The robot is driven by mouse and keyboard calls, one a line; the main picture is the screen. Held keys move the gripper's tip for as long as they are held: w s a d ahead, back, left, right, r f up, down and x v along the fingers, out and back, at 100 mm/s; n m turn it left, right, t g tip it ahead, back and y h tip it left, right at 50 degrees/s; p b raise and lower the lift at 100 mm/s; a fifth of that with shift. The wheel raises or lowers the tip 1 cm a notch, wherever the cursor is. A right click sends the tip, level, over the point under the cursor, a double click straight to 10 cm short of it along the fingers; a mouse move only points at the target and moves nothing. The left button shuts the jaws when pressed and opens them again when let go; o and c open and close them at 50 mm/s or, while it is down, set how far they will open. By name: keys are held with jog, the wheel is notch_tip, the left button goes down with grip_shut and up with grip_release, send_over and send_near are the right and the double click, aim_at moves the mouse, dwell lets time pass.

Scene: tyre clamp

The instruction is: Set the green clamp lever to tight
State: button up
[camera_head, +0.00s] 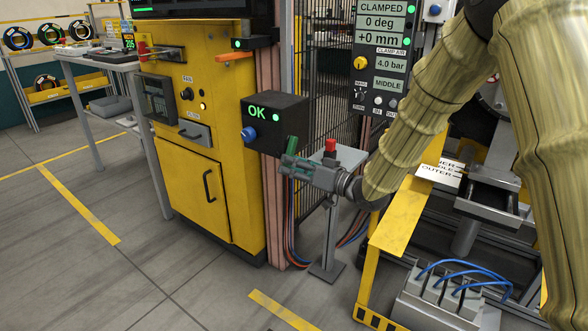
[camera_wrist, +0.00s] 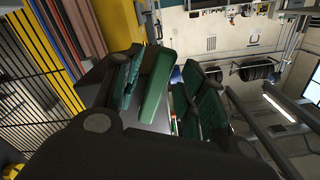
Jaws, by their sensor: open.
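The green clamp lever (camera_head: 292,145) stands up in front of the dark box (camera_head: 275,112), which shows a green OK and has a blue knob. Its foot is hidden behind my gripper (camera_head: 287,164). My gripper is open and close to the lever. In the wrist view, the bright green lever (camera_wrist: 155,88) shows between the dark green-padded fingers of my gripper (camera_wrist: 165,85), nearer the left finger. I cannot tell whether they touch. The display panel (camera_head: 381,45) reads CLAMPED, 0 deg, +0 mm, 4.0 bar and MIDDLE.
A red button (camera_head: 331,145) stands on a post right behind my gripper. A yellow cabinet (camera_head: 205,130) is left of the box. A yellow frame (camera_head: 400,222) and a grey block with blue hoses (camera_head: 450,290) are at the lower right. The floor at the lower left is clear.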

aim_at(286, 151)
jog(key=shift+a, duration=0.1)
grip_shut()
jog(key=shift+r+p, duration=0.15)
jog(key=shift+p, duration=0.15)
jog(key=shift+s+a+r+m+p, duration=0.4)
jog(key=shift+r+m+p, duration=0.55)
jog(key=shift+m+p, duration=1.9)
jog(key=shift+s+a+r+m+p, duration=0.25)
jog(key=shift+s+r+m+p, duration=0.65)
jog(key=shift+p, duration=3.25)
jog(key=shift+s+a+r+m+p, duration=0.1)
jog(key=shift+a+r+m+p, duration=0.6)
jog(key=shift+m+p, duration=2.4)
jog(key=shift+d+r+n+p, duration=0.3)
jog(key=shift+d+n+p, duration=0.05)
jog(key=shift+p, duration=0.1)
grip_release()
